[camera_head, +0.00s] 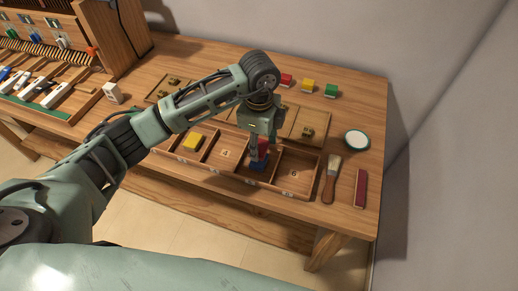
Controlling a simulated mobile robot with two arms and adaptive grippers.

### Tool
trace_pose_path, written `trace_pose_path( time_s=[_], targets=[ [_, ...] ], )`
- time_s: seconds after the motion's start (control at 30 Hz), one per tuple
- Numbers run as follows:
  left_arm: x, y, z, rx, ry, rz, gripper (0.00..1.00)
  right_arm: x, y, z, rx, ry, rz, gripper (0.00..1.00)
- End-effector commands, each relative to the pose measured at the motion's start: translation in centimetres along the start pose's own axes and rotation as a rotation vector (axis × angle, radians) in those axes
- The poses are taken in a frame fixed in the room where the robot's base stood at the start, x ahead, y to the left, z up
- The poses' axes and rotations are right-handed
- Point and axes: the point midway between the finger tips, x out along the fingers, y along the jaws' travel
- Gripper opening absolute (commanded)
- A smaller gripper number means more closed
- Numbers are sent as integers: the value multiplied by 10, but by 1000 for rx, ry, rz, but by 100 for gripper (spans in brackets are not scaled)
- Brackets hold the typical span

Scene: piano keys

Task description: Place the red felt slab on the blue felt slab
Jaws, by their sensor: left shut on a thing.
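My left gripper (258,152) points down over the divided wooden tray (291,196), in the compartment between those marked 4 and 6. It is shut on the red felt slab (263,146), which is partly hidden by the fingers. The blue felt slab (257,165) lies in that compartment right below the red one. Whether the red slab touches the blue one is hard to tell. My right gripper is not in view.
A yellow slab (193,143) lies in a left compartment of the tray. A brush (329,181), a long red bar (360,188) and a round white-topped dish (357,140) are to the right. Small red (286,80), yellow (307,86) and green (331,90) blocks stand behind.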

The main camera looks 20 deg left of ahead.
Motion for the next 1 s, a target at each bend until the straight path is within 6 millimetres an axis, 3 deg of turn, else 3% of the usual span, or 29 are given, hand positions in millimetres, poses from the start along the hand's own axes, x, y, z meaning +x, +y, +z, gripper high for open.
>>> trace_pose_path(
  time_s=[0.13,0.33,0.73,0.77,0.93,1.0],
  targets=[
    [15,1,2,0,-2,4,33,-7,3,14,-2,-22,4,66],
    [39,0,2,0,0,1,33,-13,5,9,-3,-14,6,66],
    [46,0,1,1,0,0,33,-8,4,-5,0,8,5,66],
    [45,0,1,1,0,0,50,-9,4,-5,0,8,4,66],
    [44,0,1,1,0,0,65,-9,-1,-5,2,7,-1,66],
    [44,0,1,0,0,0,66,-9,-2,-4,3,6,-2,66]
  ],
)
